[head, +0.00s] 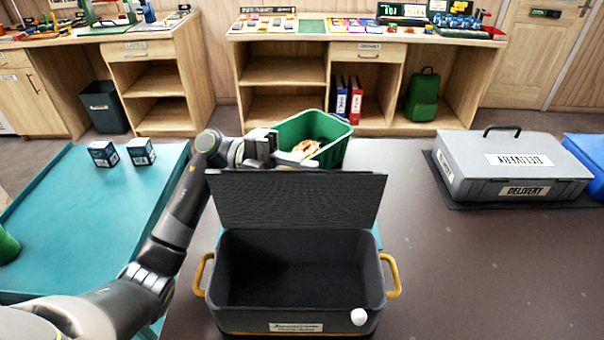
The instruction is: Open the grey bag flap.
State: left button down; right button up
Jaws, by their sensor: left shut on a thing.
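The grey flap (297,200) stands up at the bag's back edge, and the dark inside of the bag shows. My left gripper (296,160) is at the flap's top edge, reaching in from behind and left; it is shut on the flap, though the contact is partly hidden. My right gripper is not in view.
A green bin (334,133) with something orange and white in it stands just behind the flap. A grey delivery case (470,172) lies at the right. A teal table (110,215) with two small dark boxes is at the left.

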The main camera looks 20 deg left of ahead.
pick_arm(q)
jog(key=shift+w, duration=0.2)
dwell(0.3)
jog(key=c, duration=1.5)
grip_release()
jog(key=shift+a, duration=0.1)
jog(key=w+a+f+b, duration=0.1)
jog(key=a+b, duration=0.4)
jog(key=a, duration=1.2)
jog(key=shift+w+f, duration=0.15)
jog(key=shift+w, duration=0.25)
jog(key=shift+a, duration=0.1)
